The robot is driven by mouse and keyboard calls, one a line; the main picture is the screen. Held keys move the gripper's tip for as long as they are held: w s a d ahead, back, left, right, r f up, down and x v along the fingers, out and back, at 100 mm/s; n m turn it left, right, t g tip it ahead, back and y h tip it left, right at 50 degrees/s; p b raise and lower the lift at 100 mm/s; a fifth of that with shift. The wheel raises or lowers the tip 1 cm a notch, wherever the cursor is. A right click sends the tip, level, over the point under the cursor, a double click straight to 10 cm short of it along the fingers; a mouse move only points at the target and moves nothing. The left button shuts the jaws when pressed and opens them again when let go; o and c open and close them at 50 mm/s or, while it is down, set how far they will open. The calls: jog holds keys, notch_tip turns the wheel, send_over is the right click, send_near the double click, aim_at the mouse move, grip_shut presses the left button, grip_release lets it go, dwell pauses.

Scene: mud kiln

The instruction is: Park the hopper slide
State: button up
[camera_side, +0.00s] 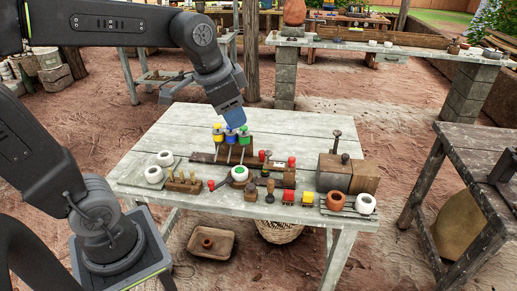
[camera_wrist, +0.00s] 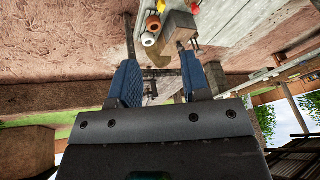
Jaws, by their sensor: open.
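My gripper (camera_side: 231,124) points down over the back of the white plank table (camera_side: 190,118), close above or behind yellow (camera_side: 217,131), blue (camera_side: 230,133) and green (camera_side: 244,134) capped pieces on slanted rods. I cannot tell which part is the hopper slide. A white ring with a green centre (camera_side: 239,173) sits mid-assembly.
A grey and wooden block (camera_side: 335,173) with an upright rod stands at right. An orange pot (camera_side: 335,201) and white roll (camera_side: 365,204) stand at the front right. White pots (camera_side: 153,174) and a pegged wooden block (camera_side: 183,182) sit left. The back left tabletop is clear.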

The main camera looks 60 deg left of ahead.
jog(key=shift+o, duration=1)
jog(key=w+a+f+m+g, duration=0.1)
jog(key=w+a+m, duration=0.2)
jog(key=w, duration=0.7)
jog(key=a, duration=0.2)
jog(key=shift+w+a+f+g, duration=0.3)
jog(key=shift+a+f, duration=0.05)
jog(key=shift+f, duration=0.05)
jog(key=m+g, duration=0.3)
jog(key=m, duration=0.5)
send_over(262, 151)
notch_tip(262, 151, down, 19)
notch_tip(262, 151, down, 14)
jog(key=shift+d+r, duration=0.15)
jog(key=shift+r, duration=0.1)
grip_shut()
